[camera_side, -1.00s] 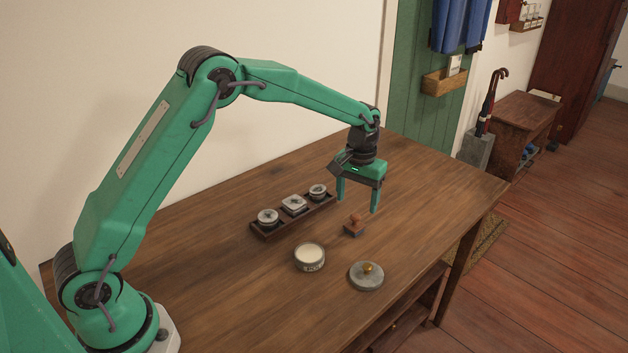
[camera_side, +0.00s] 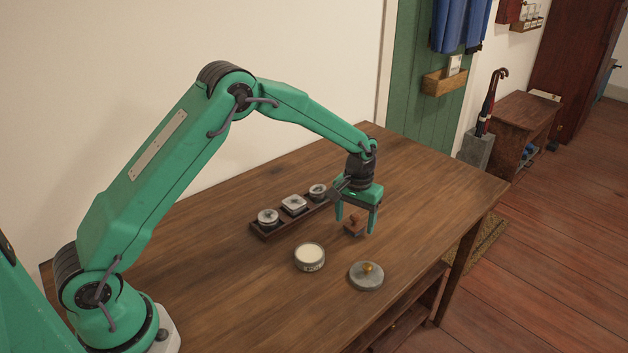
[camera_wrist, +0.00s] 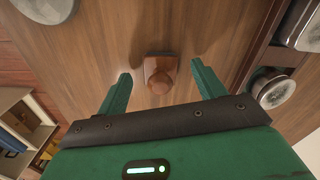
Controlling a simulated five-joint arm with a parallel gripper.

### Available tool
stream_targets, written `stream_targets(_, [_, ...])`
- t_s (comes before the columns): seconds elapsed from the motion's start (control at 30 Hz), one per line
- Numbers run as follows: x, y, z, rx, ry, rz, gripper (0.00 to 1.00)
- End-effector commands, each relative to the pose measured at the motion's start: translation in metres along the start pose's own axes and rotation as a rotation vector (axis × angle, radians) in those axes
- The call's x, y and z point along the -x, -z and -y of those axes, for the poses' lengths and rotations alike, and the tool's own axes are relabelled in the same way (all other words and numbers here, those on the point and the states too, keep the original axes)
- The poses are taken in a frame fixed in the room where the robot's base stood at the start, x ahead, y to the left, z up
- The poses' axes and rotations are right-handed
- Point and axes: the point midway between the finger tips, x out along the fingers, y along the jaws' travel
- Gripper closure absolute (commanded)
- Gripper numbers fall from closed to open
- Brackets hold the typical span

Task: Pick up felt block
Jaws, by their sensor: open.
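The felt block (camera_side: 353,230) is a small block with a rounded brown wooden knob on top, upright on the wooden table. In the wrist view the block (camera_wrist: 160,72) lies between the fingers, a little ahead of the gripper body, with its knob towards the camera. My gripper (camera_side: 355,224) is open, pointing down, its green fingers on either side of the block in the side view. In the wrist view my gripper (camera_wrist: 161,70) shows a clear gap between each finger and the block. Its underside is hidden.
An open round tin (camera_side: 310,259) with pale contents stands left of the block. A grey round lid (camera_side: 366,278) with a brass knob lies in front. A dark tray (camera_side: 262,236) holding three small containers sits behind to the left. The table's right end is clear.

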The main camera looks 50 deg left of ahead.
Motion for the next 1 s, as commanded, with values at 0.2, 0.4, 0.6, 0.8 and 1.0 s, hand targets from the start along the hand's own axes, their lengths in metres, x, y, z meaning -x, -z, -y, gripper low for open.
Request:
stream_targets(0.2, [-0.0012,-0.0001,0.0000,0.000,0.000,0.000,0.31])
stream_targets(0.4, [-0.0010,0.0000,0.0000,0.000,0.000,0.000,0.31])
stream_targets(0.6, [-0.0008,0.0000,0.0000,0.000,0.000,0.000,0.53])
stream_targets(0.8, [-0.0007,0.0001,-0.0001,0.000,0.000,0.000,0.79])
stream_targets(1.0, [-0.0004,0.0001,-0.0001,0.000,0.000,0.000,0.79])
